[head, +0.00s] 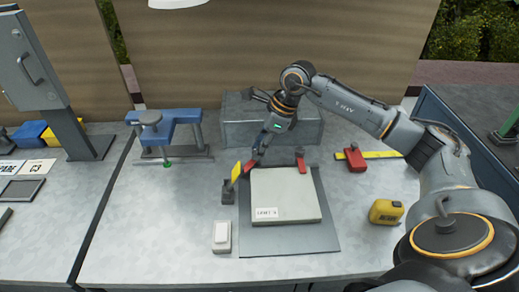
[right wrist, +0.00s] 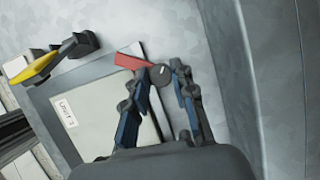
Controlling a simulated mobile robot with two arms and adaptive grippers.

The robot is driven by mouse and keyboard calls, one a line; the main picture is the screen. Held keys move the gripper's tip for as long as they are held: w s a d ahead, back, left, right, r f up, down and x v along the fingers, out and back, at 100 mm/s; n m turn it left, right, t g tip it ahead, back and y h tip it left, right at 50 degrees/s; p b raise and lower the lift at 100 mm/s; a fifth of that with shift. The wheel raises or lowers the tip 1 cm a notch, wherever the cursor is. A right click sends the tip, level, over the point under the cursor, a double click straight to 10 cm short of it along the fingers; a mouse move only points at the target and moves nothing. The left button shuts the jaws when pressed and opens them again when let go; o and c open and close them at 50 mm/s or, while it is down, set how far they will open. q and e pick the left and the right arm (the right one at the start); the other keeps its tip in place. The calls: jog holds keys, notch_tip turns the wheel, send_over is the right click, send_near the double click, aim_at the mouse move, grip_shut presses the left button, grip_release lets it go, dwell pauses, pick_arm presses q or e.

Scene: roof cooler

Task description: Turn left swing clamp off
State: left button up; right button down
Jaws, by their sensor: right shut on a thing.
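The left swing clamp is a red arm (head: 250,167) on a dark round pivot, near the back left corner of a pale square panel (head: 285,190). My right gripper (head: 259,152) is at this clamp, shut on it from above. In the right wrist view the fingers (right wrist: 162,72) stand on both sides of the pivot, and the red arm (right wrist: 130,62) points left along the panel's edge. I cannot tell whether the arm overlaps the panel. The other red clamp (head: 302,163) is at the panel's back right corner. My left gripper is not in view.
A yellow lever (head: 236,171) on a dark post stands just left of the left clamp. A grey block (head: 232,125) is close behind. A blue clamp stand (head: 165,130), a white block (head: 222,236), a yellow tape measure (head: 385,212) and a red-yellow tool (head: 355,160) are around.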

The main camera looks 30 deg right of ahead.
jog(key=m+h+b, duration=0.1)
jog(key=m, duration=0.1)
jog(key=m+t+b, duration=0.1)
jog(key=m, duration=0.2)
jog(key=shift+s+a+f+m+h, duration=0.1)
jog(key=shift+a+m+h, duration=0.05)
jog(key=shift+m+h, duration=0.2)
jog(key=m+h+b, duration=0.1)
jog(key=m, duration=0.1)
jog(key=m+t+b, duration=0.1)
jog(key=m, duration=0.1)
jog(key=shift+m+h, duration=0.25)
jog(key=shift+h, duration=0.1)
jog(key=c, duration=1.1)
grip_release()
jog(key=v, duration=1.2)
jog(key=shift+a, duration=0.15)
